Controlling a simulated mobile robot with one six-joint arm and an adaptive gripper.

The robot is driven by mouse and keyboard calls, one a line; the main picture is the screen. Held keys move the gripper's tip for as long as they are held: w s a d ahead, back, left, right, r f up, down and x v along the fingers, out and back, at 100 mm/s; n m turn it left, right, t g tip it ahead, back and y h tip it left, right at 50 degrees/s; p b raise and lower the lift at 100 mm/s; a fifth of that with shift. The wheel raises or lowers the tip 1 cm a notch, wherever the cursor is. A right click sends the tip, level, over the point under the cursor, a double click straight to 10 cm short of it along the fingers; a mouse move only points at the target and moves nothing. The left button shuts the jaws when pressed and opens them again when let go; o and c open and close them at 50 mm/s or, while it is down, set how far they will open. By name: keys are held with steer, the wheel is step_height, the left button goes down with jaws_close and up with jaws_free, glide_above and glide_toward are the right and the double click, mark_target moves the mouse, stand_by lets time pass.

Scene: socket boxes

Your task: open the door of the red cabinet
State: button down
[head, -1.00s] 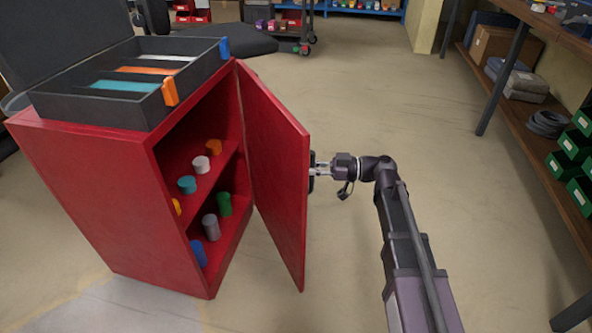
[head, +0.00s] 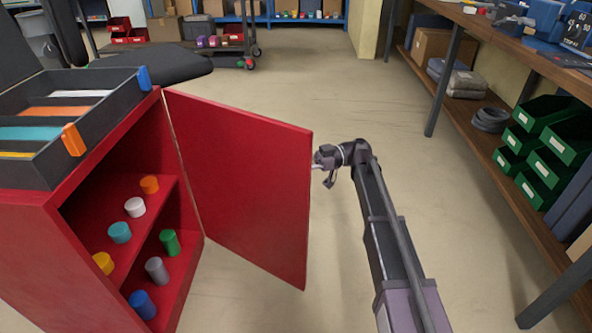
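The red cabinet (head: 38,243) stands at the left in the head view. Its door (head: 240,185) is hinged at the cabinet's far front edge and stands wide open, showing two shelf levels inside. My gripper (head: 316,168) is at the door's free edge, on its outer side. The fingertips and the door handle are hidden behind the door, so I cannot see whether the fingers hold anything. Small coloured cylinders stand inside, among them an orange one (head: 149,185), a white one (head: 135,207) and a green one (head: 170,242).
A dark tray (head: 52,178) with coloured compartments sits on the cabinet. A wooden shelf unit (head: 520,205) with green bins (head: 537,150) runs along the right. A cart (head: 215,45) stands at the back. The floor (head: 330,75) beyond the door is clear.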

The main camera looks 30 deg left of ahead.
steer(key=shift+s+d, duration=0.2)
steer(key=c, duration=0.9)
jaws_free()
steer(key=shift+o, duration=1.3)
steer(key=shift+s, duration=0.1)
steer(key=shift+a, duration=0.2)
steer(key=shift+c, duration=0.2)
